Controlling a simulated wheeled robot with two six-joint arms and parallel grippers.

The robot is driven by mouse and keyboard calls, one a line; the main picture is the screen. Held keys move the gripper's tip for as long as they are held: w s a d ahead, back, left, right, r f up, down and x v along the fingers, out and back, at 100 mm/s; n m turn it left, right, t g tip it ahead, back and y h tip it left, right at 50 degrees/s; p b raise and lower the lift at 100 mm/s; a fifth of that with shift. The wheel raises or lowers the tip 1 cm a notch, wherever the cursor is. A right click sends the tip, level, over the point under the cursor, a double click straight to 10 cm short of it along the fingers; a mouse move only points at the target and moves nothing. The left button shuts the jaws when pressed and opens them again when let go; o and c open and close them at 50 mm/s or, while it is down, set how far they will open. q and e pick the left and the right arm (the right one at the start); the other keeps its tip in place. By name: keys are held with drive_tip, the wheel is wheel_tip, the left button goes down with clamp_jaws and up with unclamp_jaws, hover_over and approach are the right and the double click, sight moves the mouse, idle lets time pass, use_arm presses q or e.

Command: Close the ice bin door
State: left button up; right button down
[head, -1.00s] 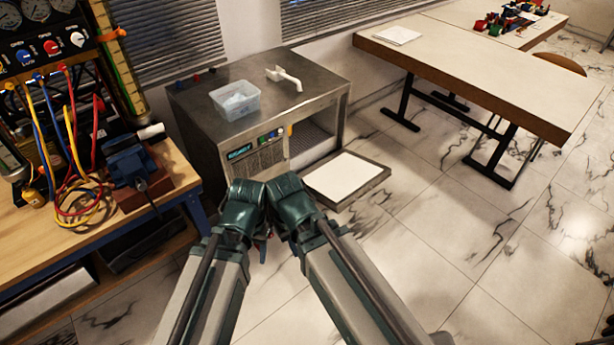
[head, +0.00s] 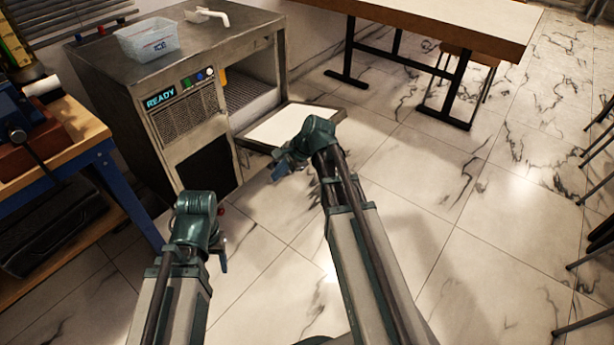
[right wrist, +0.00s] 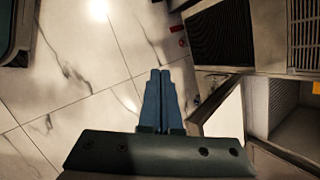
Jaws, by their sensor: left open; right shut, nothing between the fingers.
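The ice machine (head: 170,75) is a grey metal cabinet with a lit READY display. Its bin door (head: 292,126) is open and lies folded down and outward, with its white inner panel facing up. The bin opening (head: 250,85) shows above it. My right gripper (head: 281,169) is shut and empty, near the door's front edge; I cannot tell if it touches. In the right wrist view the closed blue fingers (right wrist: 160,80) are left of the door's pale panel (right wrist: 224,117). My left gripper (head: 222,258) is open and low in front of the machine, apart from the door.
A clear bin (head: 147,38) and a white scoop (head: 208,16) sit on top of the machine. A wooden workbench (head: 85,135) stands at the left. A table (head: 440,25) stands behind at the right. The marble floor (head: 430,190) right of the door is clear.

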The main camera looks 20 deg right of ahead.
drive_tip(key=w+d+f+m+t+b, duration=0.25)
drive_tip(key=d+f+m+b, duration=0.2)
drive_tip(key=d, duration=0.25)
drive_tip(key=w+d+f+m+t+b, duration=0.1)
drive_tip(key=w+d+f+m+b, duration=0.2)
drive_tip(key=d+f+m+b, duration=0.25)
drive_tip(key=w+d+f+m+t+b, duration=0.2)
drive_tip(key=w+d+f+m+b, duration=0.15)
drive_tip(key=d+b, duration=0.35)
use_arm(q)
wheel_tip(320, 180, down, 25)
drive_tip(key=b, duration=0.5)
use_arm(e)
drive_tip(key=w+d+x, duration=0.1)
drive_tip(key=x, duration=0.8)
use_arm(q)
drive_tip(key=shift+r+p, duration=2.1)
drive_tip(key=shift+r, duration=0.15)
use_arm(e)
drive_tip(key=shift+m, duration=0.25)
drive_tip(key=shift+w+a+r, duration=0.1)
drive_tip(key=shift+a+r, duration=0.05)
drive_tip(key=shift+r, duration=0.65)
drive_tip(key=shift+w+a+r, duration=0.1)
drive_tip(key=shift+a+r, duration=0.1)
drive_tip(key=shift+r, duration=0.55)
drive_tip(key=shift+a+r, duration=0.15)
drive_tip(key=shift+r, duration=0.65)
use_arm(q)
drive_tip(key=shift+r, duration=0.1)
